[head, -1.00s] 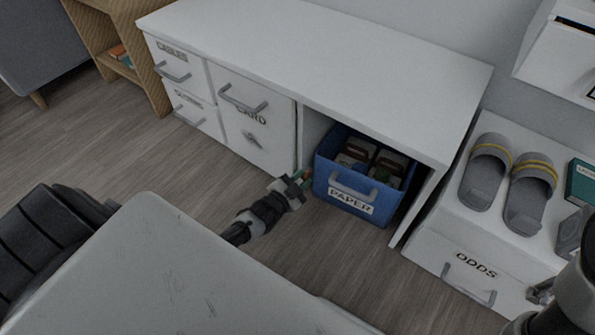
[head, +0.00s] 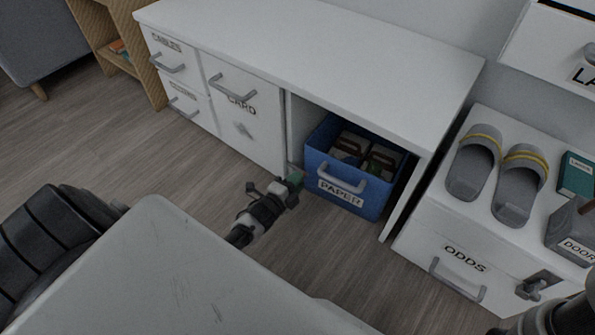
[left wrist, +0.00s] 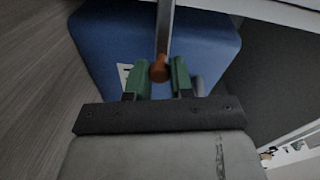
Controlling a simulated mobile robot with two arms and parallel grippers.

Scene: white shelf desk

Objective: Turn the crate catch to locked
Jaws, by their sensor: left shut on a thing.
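The blue crate (head: 343,193) labelled PAPER sits in the open bay of the white desk, with a grey handle on its front. In the left wrist view the crate (left wrist: 105,45) fills the upper part. The catch shows there as a grey bar with an orange-brown knob (left wrist: 159,71). My left gripper (head: 294,179) is at the crate's left front edge. Its green fingertips (left wrist: 160,76) stand on both sides of the knob, shut on it. In the head view the fingers mostly hide the catch.
The white desk (head: 330,60) has a CARD door (head: 240,125) left of the bay. On the right, an ODDS drawer (head: 450,275) has a handle and a dark fitting, with grey slippers (head: 473,165) on top. Wooden floor (head: 150,155) is free before the desk.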

